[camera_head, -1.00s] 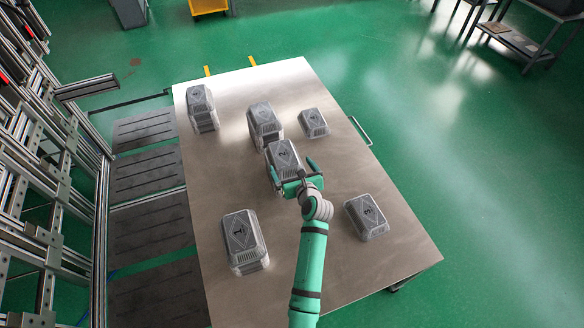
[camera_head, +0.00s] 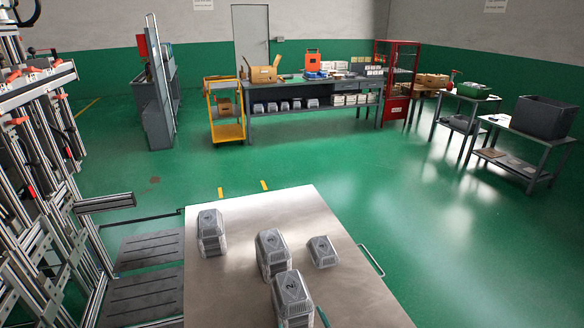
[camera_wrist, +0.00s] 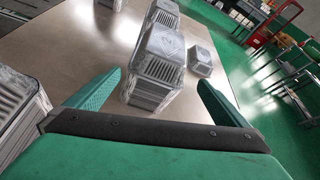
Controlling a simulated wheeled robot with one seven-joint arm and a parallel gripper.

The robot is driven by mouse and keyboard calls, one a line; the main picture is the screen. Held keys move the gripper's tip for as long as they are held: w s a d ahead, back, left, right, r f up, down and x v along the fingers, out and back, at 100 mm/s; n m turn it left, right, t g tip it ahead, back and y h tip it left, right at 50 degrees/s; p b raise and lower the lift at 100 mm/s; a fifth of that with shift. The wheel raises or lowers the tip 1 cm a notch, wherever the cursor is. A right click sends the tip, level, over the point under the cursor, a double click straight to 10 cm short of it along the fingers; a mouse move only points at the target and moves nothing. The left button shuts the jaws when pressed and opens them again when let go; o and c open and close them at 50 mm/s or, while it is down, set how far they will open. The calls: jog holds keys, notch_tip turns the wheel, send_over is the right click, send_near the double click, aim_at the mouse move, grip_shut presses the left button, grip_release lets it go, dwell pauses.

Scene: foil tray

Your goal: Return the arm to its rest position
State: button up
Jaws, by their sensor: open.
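My gripper (camera_wrist: 160,86) is open in the wrist view, its two green fingers apart with no tray pressed between them. A grey foil-tray stack marked 2 (camera_head: 291,296) stands on the metal table (camera_head: 345,270); it also shows ahead, between the finger directions, in the wrist view (camera_wrist: 158,72). In the head view only a green fingertip shows at the bottom edge, right of this stack; most of my arm is out of frame. Behind stand another stack (camera_head: 272,252), a taller stack at left (camera_head: 211,232) and a low tray (camera_head: 322,251).
Another tray stack (camera_wrist: 20,115) is close to the left finger in the wrist view. A metal frame rack (camera_head: 40,170) stands left of the table. A workbench (camera_head: 310,95), yellow cart (camera_head: 226,110) and side tables stand far back. Green floor lies open between.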

jog(key=s+f+n+h, duration=0.3)
jog(key=s+n, duration=1)
jog(key=s, duration=1.3)
jog(key=s+a+r+n+t, duration=0.2)
jog(key=s+a+r+n, duration=0.1)
jog(key=s+r+n, duration=1.3)
jog(key=s+n, duration=0.1)
jog(key=s, duration=0.2)
jog(key=shift+s+r, duration=0.2)
jog(key=shift+s, duration=0.1)
